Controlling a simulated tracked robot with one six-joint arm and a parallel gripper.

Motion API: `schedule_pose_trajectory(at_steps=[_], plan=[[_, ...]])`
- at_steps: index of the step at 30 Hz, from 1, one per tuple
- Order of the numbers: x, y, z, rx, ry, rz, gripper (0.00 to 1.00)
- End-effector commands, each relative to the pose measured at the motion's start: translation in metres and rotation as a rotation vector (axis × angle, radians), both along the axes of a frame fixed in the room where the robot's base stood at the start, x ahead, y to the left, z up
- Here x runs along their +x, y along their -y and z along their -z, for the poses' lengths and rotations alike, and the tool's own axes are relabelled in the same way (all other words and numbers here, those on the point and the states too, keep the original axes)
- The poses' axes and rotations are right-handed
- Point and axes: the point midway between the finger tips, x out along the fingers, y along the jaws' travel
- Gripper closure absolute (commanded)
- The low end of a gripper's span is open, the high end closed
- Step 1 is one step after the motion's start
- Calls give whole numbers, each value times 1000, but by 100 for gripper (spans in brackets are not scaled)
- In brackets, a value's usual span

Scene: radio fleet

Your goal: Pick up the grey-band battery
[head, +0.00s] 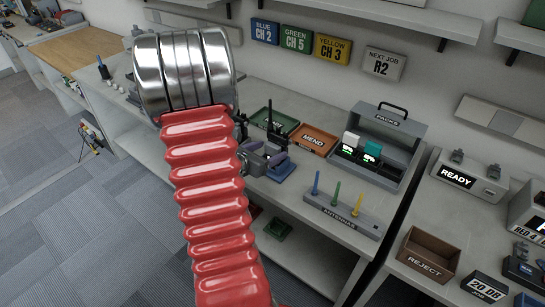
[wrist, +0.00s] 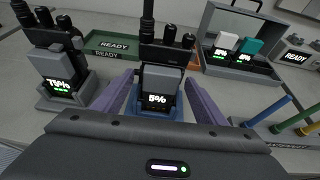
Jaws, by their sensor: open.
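A grey battery block (wrist: 162,82) with a 5% display is on the front of a black radio (wrist: 150,52) in a blue stand (wrist: 185,109); I cannot make out a separate band. My gripper (wrist: 158,92) is open, with its two purple fingers on either side of this block, apart from it as far as I can tell. A second grey block (wrist: 53,64), reading about 71%, is on another black radio in a grey stand at left. In the head view, my gripper (head: 265,155) is over the bench, partly hidden by my red arm.
The PACKS case (head: 393,142) holds a white block (head: 351,140) and a teal block (head: 372,150). Green READY (wrist: 110,45) and orange MEND (head: 312,138) trays lie behind. The ANTENNAS rack (head: 345,218) stands at right with upright coloured rods, and a REJECT bin (head: 428,255) beyond.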

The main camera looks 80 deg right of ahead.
Motion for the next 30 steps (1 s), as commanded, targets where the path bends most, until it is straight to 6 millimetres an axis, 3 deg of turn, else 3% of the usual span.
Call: schedule_pose_trajectory(at_steps=[12,30], plan=[[0,0,0,0,0,0,36],[1,-1,0,0,0,0,78]])
